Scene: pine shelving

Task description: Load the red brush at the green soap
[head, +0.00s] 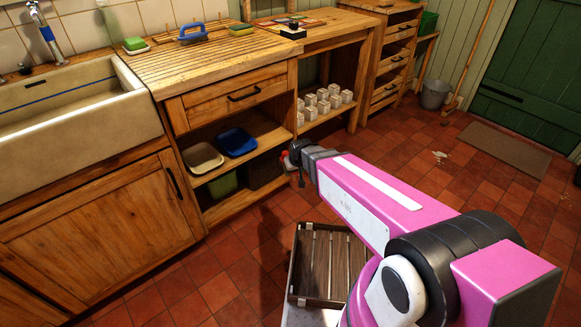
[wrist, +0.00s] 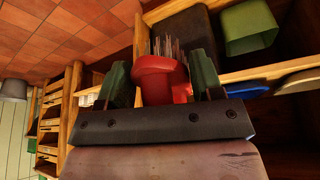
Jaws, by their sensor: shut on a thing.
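My gripper (wrist: 160,85) is shut on the red brush (wrist: 163,90), which sits between its two green fingers with grey bristles pointing away from the wrist. In the head view the gripper (head: 290,158) is in front of the open shelves, below the counter top, and only a bit of red shows at its tip. The green soap (head: 135,43) lies on a small pale dish on the left of the wooden counter, near the tiled wall. It is well up and to the left of the gripper.
A blue-handled item (head: 192,32) stands on the counter (head: 205,62) beside the soap. A white tray (head: 201,157) and a blue tray (head: 236,141) sit on the middle shelf, with bins below. Several white blocks (head: 325,100) stand right. A slatted crate (head: 302,265) is low in front.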

